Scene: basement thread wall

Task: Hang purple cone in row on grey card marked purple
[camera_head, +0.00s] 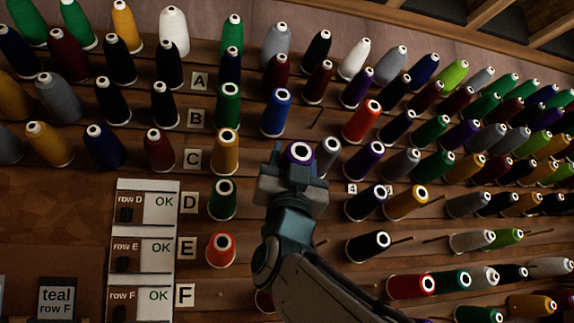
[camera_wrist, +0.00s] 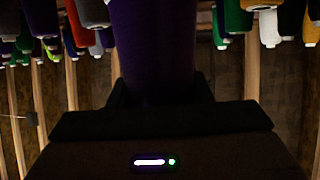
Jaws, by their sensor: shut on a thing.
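My gripper (camera_head: 291,180) is shut on a purple cone (camera_head: 299,153), held in front of the thread wall between rows C and D. Its pale-rimmed top faces the head camera. In the wrist view the purple cone (camera_wrist: 152,45) fills the upper middle, between my gripper's dark fingers (camera_wrist: 160,92). I cannot tell whether it touches a peg. A grey card reading "teal row F" (camera_head: 57,298) stands at the lower left. I see no card reading purple.
Row plates run from A (camera_head: 200,82) to F (camera_head: 185,295). A white panel (camera_head: 160,185) shows OK for rows D, E and F. Cones crowd around my gripper, including a grey one (camera_head: 327,152) close at its right. A bare peg (camera_head: 402,240) shows in row E.

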